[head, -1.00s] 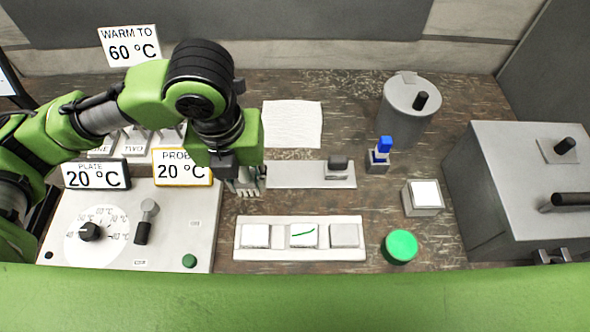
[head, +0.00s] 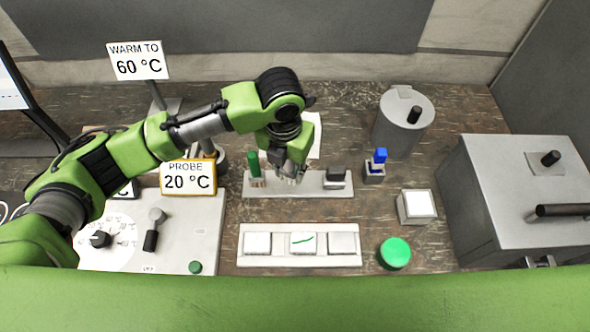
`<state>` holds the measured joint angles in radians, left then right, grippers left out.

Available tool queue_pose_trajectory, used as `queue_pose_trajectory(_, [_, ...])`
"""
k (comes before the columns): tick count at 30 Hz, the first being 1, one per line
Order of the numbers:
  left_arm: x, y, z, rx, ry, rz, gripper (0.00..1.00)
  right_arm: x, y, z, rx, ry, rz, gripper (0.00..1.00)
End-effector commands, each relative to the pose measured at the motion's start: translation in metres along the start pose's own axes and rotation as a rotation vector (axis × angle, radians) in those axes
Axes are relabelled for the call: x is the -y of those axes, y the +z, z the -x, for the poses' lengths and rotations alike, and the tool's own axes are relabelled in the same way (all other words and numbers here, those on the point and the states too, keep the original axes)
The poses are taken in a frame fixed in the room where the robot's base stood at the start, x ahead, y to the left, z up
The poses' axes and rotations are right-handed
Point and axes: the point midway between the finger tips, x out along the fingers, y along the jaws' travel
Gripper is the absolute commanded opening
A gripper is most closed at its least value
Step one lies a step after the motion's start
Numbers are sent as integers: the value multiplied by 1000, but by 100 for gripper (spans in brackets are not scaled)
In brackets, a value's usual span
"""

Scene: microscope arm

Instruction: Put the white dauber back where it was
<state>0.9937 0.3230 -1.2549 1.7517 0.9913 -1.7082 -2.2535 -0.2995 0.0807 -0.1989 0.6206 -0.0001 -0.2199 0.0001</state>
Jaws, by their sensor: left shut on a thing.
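My left gripper (head: 289,176) points down over the middle of the pale strip-shaped holder (head: 320,190). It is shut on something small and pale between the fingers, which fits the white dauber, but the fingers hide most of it. I cannot tell whether its lower end touches the holder. A green dauber (head: 254,166) stands upright at the holder's left end, just left of the gripper. A dark grey block (head: 335,177) sits near its right end. My right gripper is out of view.
In front lies a white tray (head: 244,259) with three pale tiles, the middle one with a green stroke. A blue-topped piece (head: 379,156), a white-topped block (head: 416,207) and a green disc (head: 394,253) stand to the right. The PROBE sign (head: 187,178) stands left.

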Motion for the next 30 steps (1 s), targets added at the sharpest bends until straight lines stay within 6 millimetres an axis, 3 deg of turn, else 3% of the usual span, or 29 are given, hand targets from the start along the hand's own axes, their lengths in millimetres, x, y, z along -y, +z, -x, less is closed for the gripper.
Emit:
queue_pose_trajectory(11, [5,22,-30,1,0,1,0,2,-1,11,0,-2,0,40])
queue_pose_trajectory(18, [4,20,-59,2,1,0,0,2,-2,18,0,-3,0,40])
queue_pose_trajectory(29, [4,20,-64,3,1,0,0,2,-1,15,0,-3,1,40])
queue_pose_trajectory(30, [4,20,-64,3,1,0,35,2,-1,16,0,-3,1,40])
